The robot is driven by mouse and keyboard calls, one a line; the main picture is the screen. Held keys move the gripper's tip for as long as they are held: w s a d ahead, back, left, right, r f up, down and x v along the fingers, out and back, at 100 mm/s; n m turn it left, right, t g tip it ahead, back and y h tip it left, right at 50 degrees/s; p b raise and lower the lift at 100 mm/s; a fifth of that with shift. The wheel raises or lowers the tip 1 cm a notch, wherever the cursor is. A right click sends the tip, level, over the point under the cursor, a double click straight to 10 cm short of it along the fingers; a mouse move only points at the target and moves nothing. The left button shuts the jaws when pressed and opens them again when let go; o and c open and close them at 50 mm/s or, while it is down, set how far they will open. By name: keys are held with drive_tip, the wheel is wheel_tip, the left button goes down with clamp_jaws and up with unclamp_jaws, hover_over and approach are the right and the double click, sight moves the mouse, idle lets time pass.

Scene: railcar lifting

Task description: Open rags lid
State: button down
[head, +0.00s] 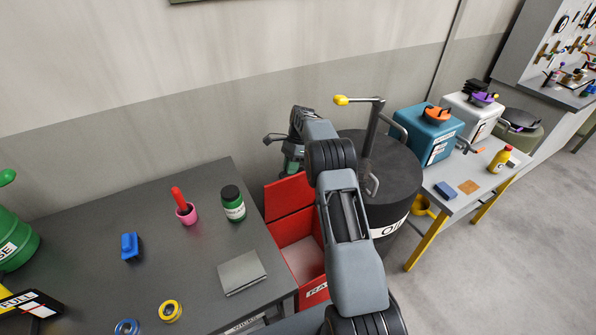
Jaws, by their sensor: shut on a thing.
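The red rags bin (300,258) stands between the dark table and the oil drum, and part of its label shows on the front. Its red lid (288,197) is raised and stands tilted up at the back, so the pale inside of the bin shows. My gripper (291,168) is at the lid's top edge and is shut on it. My own arm hides the right side of the bin and lid, and the fingertips are hard to make out.
A bench (470,195) with boxes stands beyond.

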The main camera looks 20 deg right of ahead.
drive_tip(key=shift+w+a+f+p, duration=0.1)
drive_tip(key=shift+w+f+p, duration=0.15)
drive_tip(key=shift+w, duration=0.4)
drive_tip(key=shift+w+a+f+p, duration=0.15)
drive_tip(key=shift+w+f, duration=0.2)
drive_tip(key=shift+w, duration=0.3)
drive_tip(key=c, duration=1.5)
unclamp_jaws()
drive_tip(key=shift+o, duration=1.4)
drive_tip(key=shift+w, duration=0.25)
drive_tip(key=shift+o, duration=0.3)
drive_tip(key=shift+s+d+r, duration=0.1)
drive_tip(key=shift+r, duration=0.15)
